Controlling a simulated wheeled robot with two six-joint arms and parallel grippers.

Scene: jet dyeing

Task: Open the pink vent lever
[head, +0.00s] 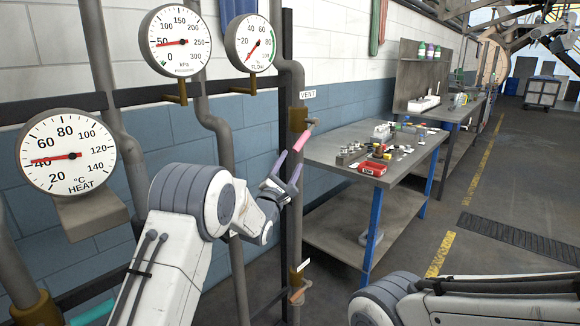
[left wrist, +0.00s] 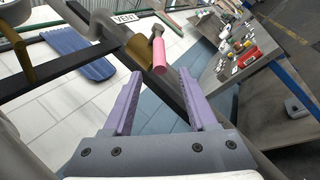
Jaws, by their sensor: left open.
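The pink vent lever (head: 302,137) sticks out from a brass valve (head: 297,119) on a dark vertical pipe, just below a VENT label (head: 308,94). My left gripper (head: 286,172) is open and empty, a little below the lever in the head view. In the left wrist view the pink lever (left wrist: 159,57) lies ahead of the two purple fingers (left wrist: 155,85), roughly in line with the gap between them. The fingers appear apart from it. My right gripper is not in view; part of my right arm shows at lower right.
A grey table (head: 396,176) with small parts and a red tray (head: 373,168) stands right of the pipe. Gauges for pressure (head: 175,41), flow (head: 250,43) and heat (head: 66,153) hang at left. Another brass valve (head: 298,275) sits low on the pipe. The floor at right is open.

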